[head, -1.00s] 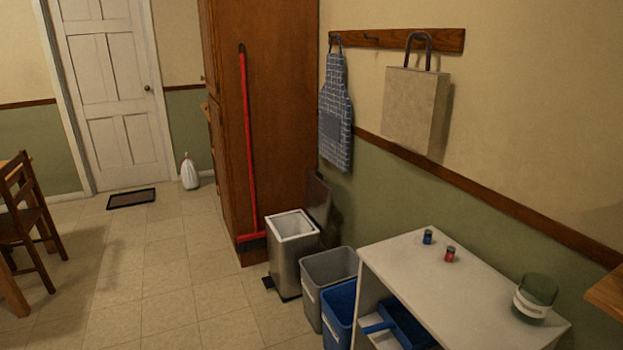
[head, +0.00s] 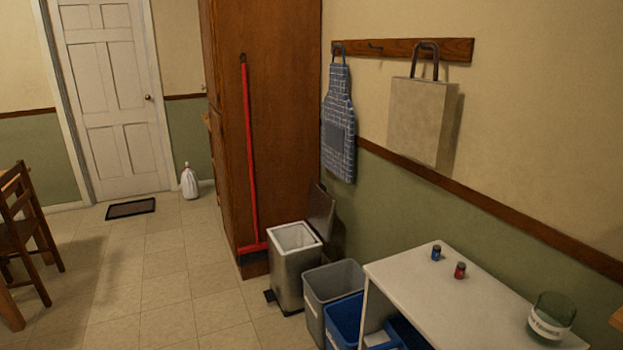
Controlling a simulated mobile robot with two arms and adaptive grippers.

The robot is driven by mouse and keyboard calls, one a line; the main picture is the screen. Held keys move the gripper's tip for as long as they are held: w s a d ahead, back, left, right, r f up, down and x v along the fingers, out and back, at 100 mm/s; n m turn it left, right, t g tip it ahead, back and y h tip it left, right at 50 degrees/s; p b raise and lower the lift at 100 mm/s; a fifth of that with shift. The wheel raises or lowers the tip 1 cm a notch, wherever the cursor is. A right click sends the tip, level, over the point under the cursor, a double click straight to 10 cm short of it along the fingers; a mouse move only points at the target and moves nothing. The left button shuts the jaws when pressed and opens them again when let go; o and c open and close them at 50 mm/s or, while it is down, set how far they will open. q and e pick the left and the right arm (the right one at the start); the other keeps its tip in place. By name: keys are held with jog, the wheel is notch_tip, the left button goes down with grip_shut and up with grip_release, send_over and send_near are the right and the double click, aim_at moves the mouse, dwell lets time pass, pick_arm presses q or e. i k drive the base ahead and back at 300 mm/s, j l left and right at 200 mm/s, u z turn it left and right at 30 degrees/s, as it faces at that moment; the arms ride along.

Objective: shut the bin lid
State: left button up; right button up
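The pedal bin (head: 294,277) is a steel box with a white inner liner, standing on the floor against the wooden cupboard. Its dark lid (head: 321,211) is raised, standing nearly upright at the back right of the bin by the wall. A dark pedal (head: 270,296) sticks out low on its left. The bin's opening faces up and is uncovered. Neither of my grippers shows in the head view.
A grey bin (head: 331,283) and a blue bin (head: 344,319) stand in front of the pedal bin. A white table (head: 420,285) with two small cans and a glass jar (head: 551,317) is at the right. A red broom (head: 249,160) leans on the cupboard.

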aim_at(321, 205)
jog(key=i+j+u, duration=0.25)
jog(key=i, duration=0.75)
jog(key=i+u, duration=0.3)
jog(key=i, duration=0.75)
